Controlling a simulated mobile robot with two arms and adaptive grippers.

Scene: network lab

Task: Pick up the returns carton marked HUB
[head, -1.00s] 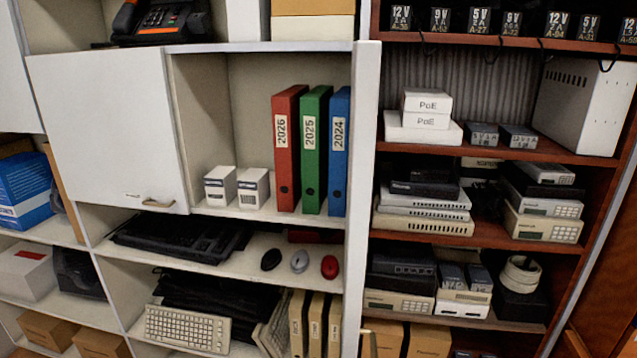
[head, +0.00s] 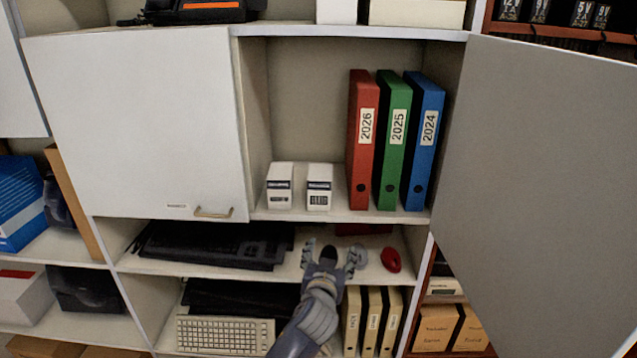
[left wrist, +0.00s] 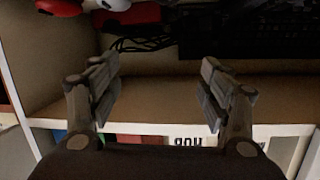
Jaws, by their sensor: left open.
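Two small white cartons stand on the middle shelf, a left one (head: 279,187) and a right one (head: 319,188) nearer the binders. Their print is too small to read in the head view. In the left wrist view, a white carton face (left wrist: 188,141) at the bottom shows upside-down dark letters that seem to read HUB; part of it is hidden by my gripper. My left gripper (head: 332,252) is below and in front of the right carton, by the shelf with the mice. Its fingers are spread and empty in the left wrist view (left wrist: 160,85). My right gripper is out of view.
Red, green and blue binders (head: 362,140) stand right of the cartons. A closed door (head: 135,125) is at left; an open grey door panel (head: 550,180) stands at right. A red mouse (head: 391,260) and black keyboards (head: 210,243) lie on the shelf below.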

